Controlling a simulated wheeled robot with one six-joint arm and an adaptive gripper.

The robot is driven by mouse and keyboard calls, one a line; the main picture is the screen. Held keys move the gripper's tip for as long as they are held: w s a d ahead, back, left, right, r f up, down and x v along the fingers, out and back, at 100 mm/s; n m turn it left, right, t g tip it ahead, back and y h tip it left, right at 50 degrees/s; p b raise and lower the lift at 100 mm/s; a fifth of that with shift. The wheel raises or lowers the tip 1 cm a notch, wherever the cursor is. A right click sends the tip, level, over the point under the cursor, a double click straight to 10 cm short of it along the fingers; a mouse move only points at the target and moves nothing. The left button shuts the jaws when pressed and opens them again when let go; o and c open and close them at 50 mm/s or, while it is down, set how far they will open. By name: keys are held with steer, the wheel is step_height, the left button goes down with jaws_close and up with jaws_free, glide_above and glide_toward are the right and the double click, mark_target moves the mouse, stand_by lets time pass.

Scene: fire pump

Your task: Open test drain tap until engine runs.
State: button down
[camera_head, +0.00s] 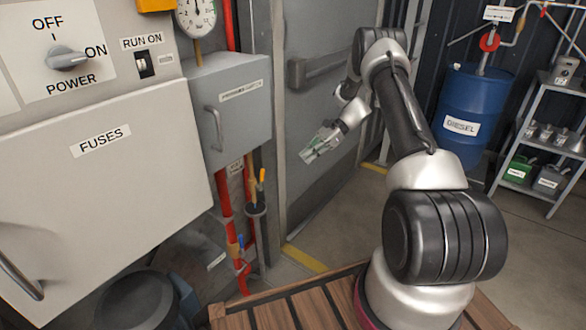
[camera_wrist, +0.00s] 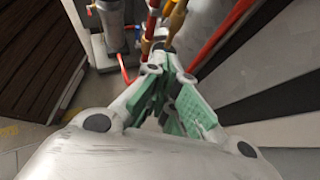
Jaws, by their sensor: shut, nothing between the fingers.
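My gripper (camera_head: 307,156) is in front of the grey door, to the right of the pipework, with nothing held. In the wrist view its green-padded fingers (camera_wrist: 165,66) come together at the tips. Red pipes (camera_head: 224,200) run down under the grey cabinet, with a yellow-handled fitting (camera_head: 261,180) beside them. The wrist view shows a red bent lever (camera_wrist: 126,70) and brass-coloured fittings (camera_wrist: 174,20) beyond the fingertips. I cannot tell for certain which of these is the test drain tap. My gripper appears apart from them in the head view.
The panel with the FUSES door (camera_head: 100,190) and power switch (camera_head: 67,58) fills the left. A grey cabinet (camera_head: 235,110) juts out above the pipes. A blue diesel drum (camera_head: 465,105) and a shelf (camera_head: 525,190) stand at the right. Floor between is clear.

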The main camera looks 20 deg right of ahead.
steer(key=a+m, duration=0.1)
glide_toward(262, 181)
steer(key=shift+w+a+f, duration=0.1)
steer(key=shift+a+f, duration=0.7)
steer(key=shift+f, duration=0.25)
steer(key=shift+w+a+f, duration=0.15)
steer(key=shift+a+f, duration=0.65)
steer(key=shift+f, duration=0.3)
steer(key=shift+s+a+r+h, duration=0.3)
steer(key=shift+s+a+r, duration=0.15)
steer(key=shift+a+r, duration=0.25)
